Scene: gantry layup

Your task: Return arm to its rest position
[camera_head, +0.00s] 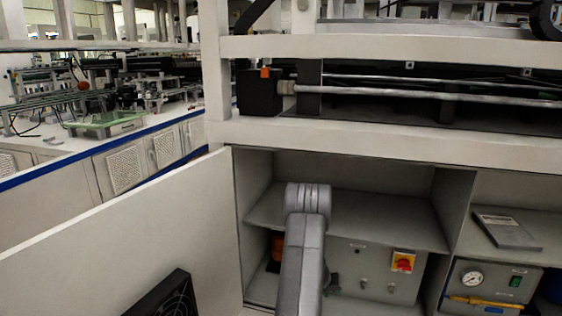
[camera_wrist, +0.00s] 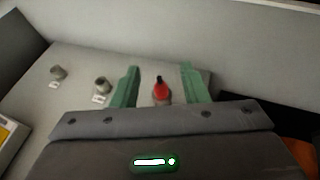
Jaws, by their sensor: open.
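In the wrist view my gripper (camera_wrist: 160,72) shows two green fingers, apart and open. A small red part with a dark tip and a grey base (camera_wrist: 161,90) shows between the fingers, with a gap on each side. I cannot tell how deep it lies between them. The grey control box (camera_head: 348,255) carries a red and yellow switch (camera_head: 403,262) and grey knobs; two knobs (camera_wrist: 101,85) also show in the wrist view, left of the fingers.
The cabinet door (camera_head: 120,240) stands open at the left, with a black fan grille (camera_head: 170,297) on it. A shelf (camera_head: 390,232) lies above the box, close to my arm. A pressure gauge (camera_head: 471,278) and a grey flat object (camera_head: 507,230) are in the right compartment.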

